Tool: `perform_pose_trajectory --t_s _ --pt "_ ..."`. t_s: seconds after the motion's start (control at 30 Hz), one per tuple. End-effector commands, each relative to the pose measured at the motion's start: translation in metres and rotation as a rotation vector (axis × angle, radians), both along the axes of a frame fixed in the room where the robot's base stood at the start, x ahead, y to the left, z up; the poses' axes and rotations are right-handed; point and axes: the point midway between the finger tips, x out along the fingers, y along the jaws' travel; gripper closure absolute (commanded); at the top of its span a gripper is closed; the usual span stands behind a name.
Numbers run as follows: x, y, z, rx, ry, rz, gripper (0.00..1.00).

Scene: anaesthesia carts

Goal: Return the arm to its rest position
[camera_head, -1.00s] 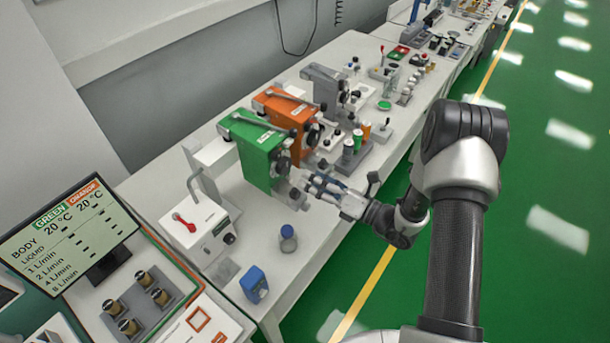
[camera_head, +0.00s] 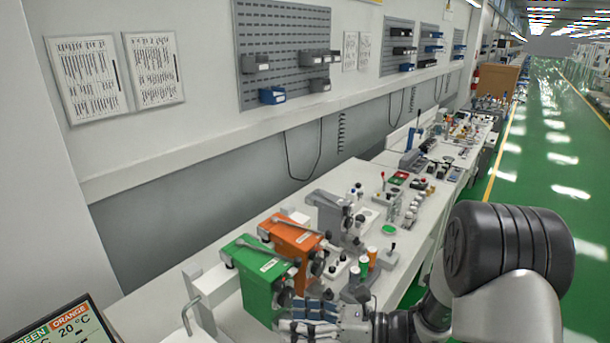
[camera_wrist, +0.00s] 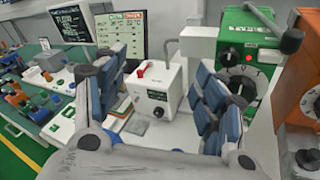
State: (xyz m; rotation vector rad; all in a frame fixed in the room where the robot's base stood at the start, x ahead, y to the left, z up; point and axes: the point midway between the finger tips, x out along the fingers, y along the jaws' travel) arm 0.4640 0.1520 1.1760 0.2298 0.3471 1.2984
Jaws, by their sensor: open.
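My gripper (camera_head: 312,318) shows at the bottom of the head view, just in front of the green vaporizer (camera_head: 255,283). In the wrist view my gripper (camera_wrist: 155,105) has its blue-padded fingers spread wide apart with nothing between them. The green vaporizer (camera_wrist: 248,52) stands just beyond the right finger there, with a dial on its front. The orange vaporizer (camera_head: 295,243) stands beside the green one and shows at the right edge of the wrist view (camera_wrist: 297,100). My arm reaches in from the right of the head view.
A white box with a red lever (camera_wrist: 155,88) and a display screen (camera_wrist: 124,32) lie beyond the fingers in the wrist view. Small bottles and the grey unit (camera_head: 333,215) crowd the white bench (camera_head: 405,283). The green floor (camera_head: 545,165) at the right is open.

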Motion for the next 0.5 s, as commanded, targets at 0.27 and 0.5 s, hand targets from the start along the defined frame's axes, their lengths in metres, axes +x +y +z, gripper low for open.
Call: perform_pose_trajectory --t_s 0.27,0.5 --pt "-0.108 0.011 0.036 -0.390 -0.462 0.458 0.35" --pt "-0.179 -0.027 0.032 -0.751 -0.870 0.833 0.35"
